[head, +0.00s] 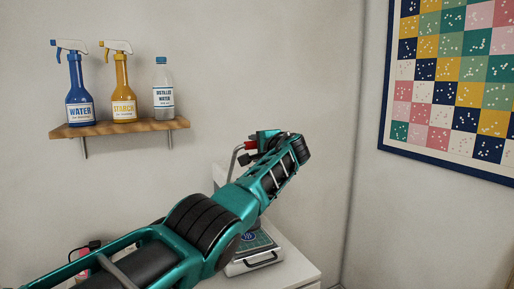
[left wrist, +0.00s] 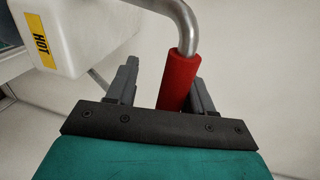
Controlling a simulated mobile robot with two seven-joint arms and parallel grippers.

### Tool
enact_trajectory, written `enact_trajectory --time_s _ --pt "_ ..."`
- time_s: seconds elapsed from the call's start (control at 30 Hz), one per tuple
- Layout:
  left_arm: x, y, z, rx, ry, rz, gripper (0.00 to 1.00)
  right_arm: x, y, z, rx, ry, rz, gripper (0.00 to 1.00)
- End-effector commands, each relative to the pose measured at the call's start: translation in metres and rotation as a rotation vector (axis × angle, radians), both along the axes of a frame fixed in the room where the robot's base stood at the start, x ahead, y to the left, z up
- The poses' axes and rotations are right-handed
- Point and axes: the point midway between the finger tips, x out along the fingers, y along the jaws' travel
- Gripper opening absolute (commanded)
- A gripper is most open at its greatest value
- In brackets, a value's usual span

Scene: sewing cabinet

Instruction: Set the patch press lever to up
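The patch press (head: 252,266) stands on a white cabinet, mostly hidden behind my left arm. Its bent metal lever bar (head: 234,160) rises above the arm and ends in a red grip (head: 250,145). In the left wrist view the red grip (left wrist: 180,80) lies between the two grey fingers of my left gripper (left wrist: 161,85). The fingers are apart, with a clear gap on the left side of the grip. The right finger is very close to the grip; I cannot tell whether it touches. My right gripper is out of view.
The press's white head with a yellow HOT label (left wrist: 41,40) is close at the upper left of the wrist view. A wooden shelf (head: 120,129) with two spray bottles and a water bottle hangs on the left wall. A quilt (head: 455,80) hangs at right.

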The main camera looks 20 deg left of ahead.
Motion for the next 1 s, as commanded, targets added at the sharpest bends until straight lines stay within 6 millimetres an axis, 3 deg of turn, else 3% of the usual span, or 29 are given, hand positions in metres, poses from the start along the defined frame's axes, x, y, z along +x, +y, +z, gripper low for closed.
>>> enact_trajectory --time_s 0.47,0.73,1.0 --pt "-0.003 -0.006 0.002 0.003 -0.004 -0.003 0.51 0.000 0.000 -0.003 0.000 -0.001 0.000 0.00" --pt "-0.017 -0.022 0.005 -0.001 -0.006 -0.003 0.51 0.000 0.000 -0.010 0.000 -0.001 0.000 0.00" --pt "-0.042 -0.052 0.014 0.001 -0.006 -0.004 0.51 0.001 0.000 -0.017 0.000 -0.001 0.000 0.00"
